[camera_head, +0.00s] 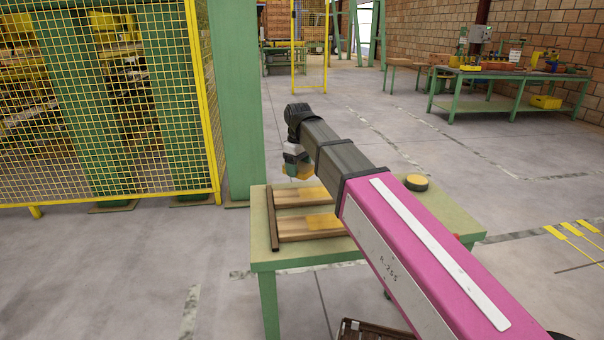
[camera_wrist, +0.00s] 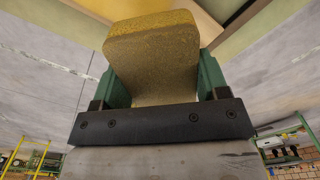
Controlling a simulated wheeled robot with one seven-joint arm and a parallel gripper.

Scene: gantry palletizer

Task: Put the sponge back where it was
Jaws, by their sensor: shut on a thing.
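The sponge (camera_wrist: 152,62) is a yellow-brown block held between the two green fingers of my gripper (camera_wrist: 160,76) in the wrist view. My gripper is shut on it. In the head view my gripper (camera_head: 296,163) hangs from the end of the arm above the far left part of the green table (camera_head: 282,259). The sponge shows there as a small yellow patch (camera_head: 303,171) at the fingertips, apart from the table as far as I can tell. A yellowish patch (camera_head: 324,222) lies on the near wooden board; I cannot tell what it is.
A wooden frame with boards (camera_head: 292,229) lies on the table's left side. A round yellow and black object (camera_head: 417,182) sits on the table, right of my arm. A yellow mesh fence (camera_head: 100,110) and green post (camera_head: 237,100) stand left. A workbench (camera_head: 500,75) stands far right.

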